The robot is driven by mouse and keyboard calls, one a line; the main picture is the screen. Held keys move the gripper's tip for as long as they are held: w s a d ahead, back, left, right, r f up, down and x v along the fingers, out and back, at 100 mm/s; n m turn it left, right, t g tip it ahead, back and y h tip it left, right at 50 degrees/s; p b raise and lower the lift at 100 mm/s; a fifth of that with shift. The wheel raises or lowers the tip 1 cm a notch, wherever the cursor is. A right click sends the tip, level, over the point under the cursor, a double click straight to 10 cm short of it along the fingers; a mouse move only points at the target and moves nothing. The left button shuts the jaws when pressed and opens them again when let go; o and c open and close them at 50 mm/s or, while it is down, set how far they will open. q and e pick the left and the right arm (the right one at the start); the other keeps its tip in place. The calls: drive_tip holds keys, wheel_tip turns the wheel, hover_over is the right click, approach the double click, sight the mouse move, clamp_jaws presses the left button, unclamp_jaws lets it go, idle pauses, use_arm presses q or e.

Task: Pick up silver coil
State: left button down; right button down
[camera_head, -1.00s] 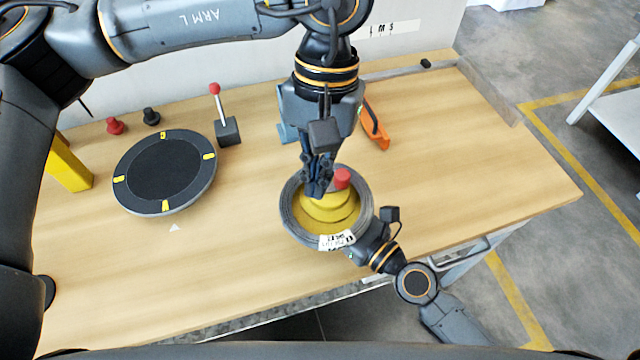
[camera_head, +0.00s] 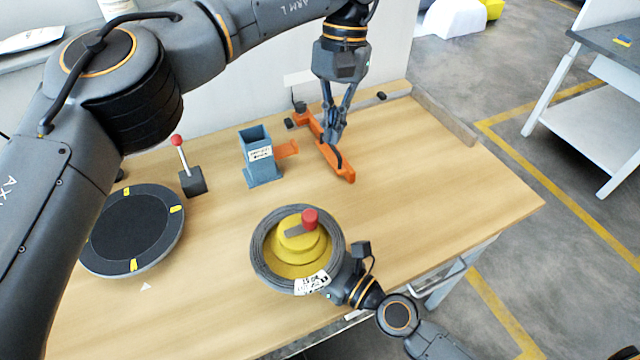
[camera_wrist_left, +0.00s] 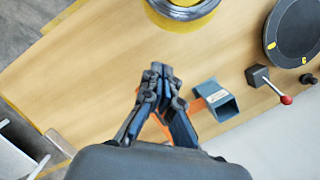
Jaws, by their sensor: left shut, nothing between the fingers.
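The silver coil (camera_head: 262,270) is a grey ring around a yellow hub (camera_head: 290,262) with a red knob (camera_head: 310,218), and it carries a white label. In the left wrist view the coil (camera_wrist_left: 185,12) is cut off at the top edge. My left gripper (camera_head: 335,140) is shut and empty, fingers downward over the orange tool (camera_head: 342,167), behind and right of the coil. Its fingers (camera_wrist_left: 158,70) also show in the left wrist view. My right gripper (camera_head: 340,288) is at the coil's front right rim; its fingers are not clear, so I cannot tell whether it holds the rim.
A blue holder (camera_head: 262,172) stands left of the orange tool. A red-knobbed lever (camera_head: 192,182) and a black round turntable (camera_head: 130,232) with yellow marks are further left. The wooden table (camera_head: 440,190) is bare on the right.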

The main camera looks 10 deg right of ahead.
use_arm(q)
drive_tip(key=s+a+f, duration=0.3)
drive_tip(key=s+f, duration=0.1)
drive_tip(key=f, duration=0.5)
drive_tip(key=shift+s+f, duration=0.15)
drive_tip(key=shift+s, duration=0.25)
idle(0.4)
